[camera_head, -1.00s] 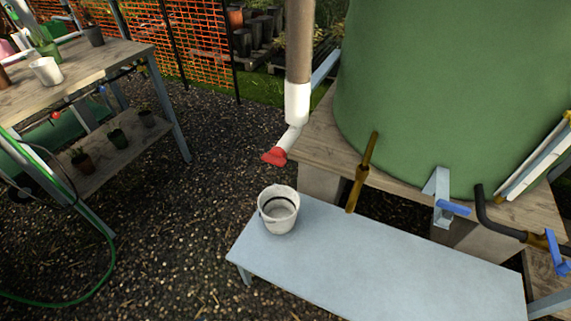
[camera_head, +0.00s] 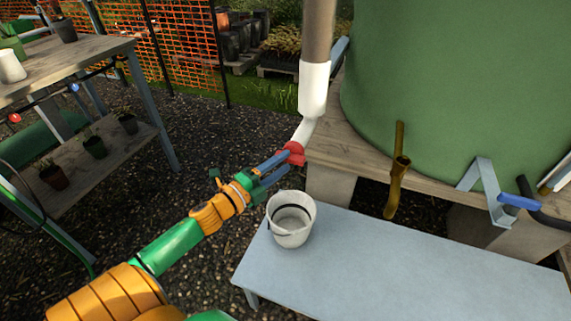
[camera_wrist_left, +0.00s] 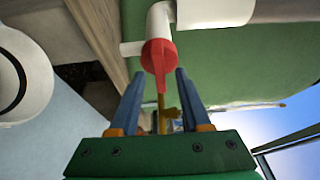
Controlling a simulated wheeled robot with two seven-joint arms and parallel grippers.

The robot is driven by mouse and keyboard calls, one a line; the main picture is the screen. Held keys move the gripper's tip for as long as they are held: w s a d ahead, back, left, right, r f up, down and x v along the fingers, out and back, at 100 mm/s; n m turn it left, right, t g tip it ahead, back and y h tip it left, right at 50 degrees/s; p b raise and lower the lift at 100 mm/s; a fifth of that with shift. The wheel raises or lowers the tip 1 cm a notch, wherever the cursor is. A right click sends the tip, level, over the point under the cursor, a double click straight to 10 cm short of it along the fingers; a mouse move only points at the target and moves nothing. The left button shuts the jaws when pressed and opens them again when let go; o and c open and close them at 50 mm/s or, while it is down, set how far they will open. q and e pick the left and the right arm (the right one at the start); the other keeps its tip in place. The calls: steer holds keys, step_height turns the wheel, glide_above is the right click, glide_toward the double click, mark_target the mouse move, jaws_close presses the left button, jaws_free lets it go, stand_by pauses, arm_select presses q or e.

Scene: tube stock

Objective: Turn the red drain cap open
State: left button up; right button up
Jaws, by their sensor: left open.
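The red drain cap (camera_head: 293,152) sits at the lower end of the white drain pipe (camera_head: 313,90). My left gripper (camera_head: 281,163) comes in from the lower left and reaches the cap, its fingertips partly covering it. In the left wrist view the red cap (camera_wrist_left: 158,52) lies straight ahead, between and just beyond the two blue fingertips, with its narrow lower part reaching between them. The left gripper (camera_wrist_left: 157,75) is open, with a gap on each side of the cap. I cannot tell whether a finger touches it. My right gripper is not in view.
A white bucket (camera_head: 291,240) stands on the pale blue bench (camera_head: 400,265), below and close to my left gripper. The green tank (camera_head: 450,90) on its wooden stand and a brass tap (camera_head: 397,175) are to the right. A plant table (camera_head: 60,70) stands at the left.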

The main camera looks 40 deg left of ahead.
arm_select(q)
steer(key=shift+w, duration=0.5)
jaws_close()
